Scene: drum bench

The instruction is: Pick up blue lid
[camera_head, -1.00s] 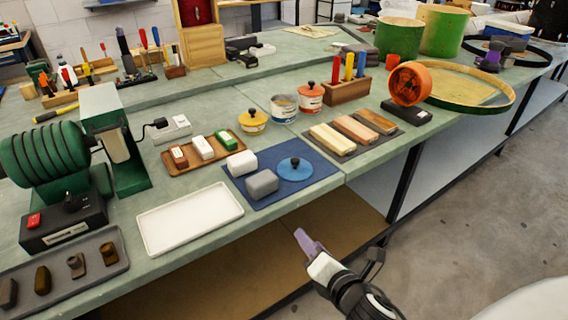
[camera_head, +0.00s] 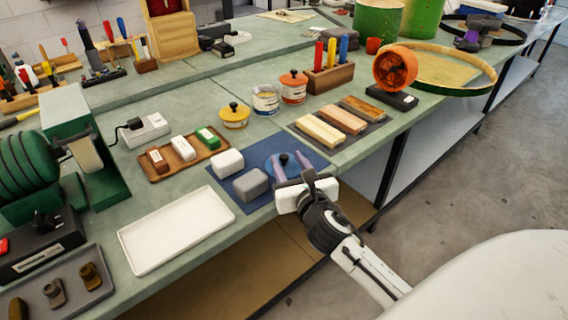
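The blue lid (camera_head: 273,169) is a round disc with a dark knob (camera_head: 284,158). It lies on the dark blue mat (camera_head: 254,204) near the bench's front edge, right of a grey block (camera_head: 250,185). My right gripper (camera_head: 292,162) has two purple fingers spread apart, one on each side of the knob in the picture. It is open and hides the lid's front and right part. I cannot tell whether the fingers touch the lid. My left gripper is not in view.
A white block (camera_head: 227,162) sits on the mat's back left. An empty white tray (camera_head: 178,229) lies to the left. Behind stand a yellow-lidded pot (camera_head: 235,116), an open pot (camera_head: 265,101) and an orange-lidded pot (camera_head: 293,88). Wooden blocks (camera_head: 343,117) lie to the right.

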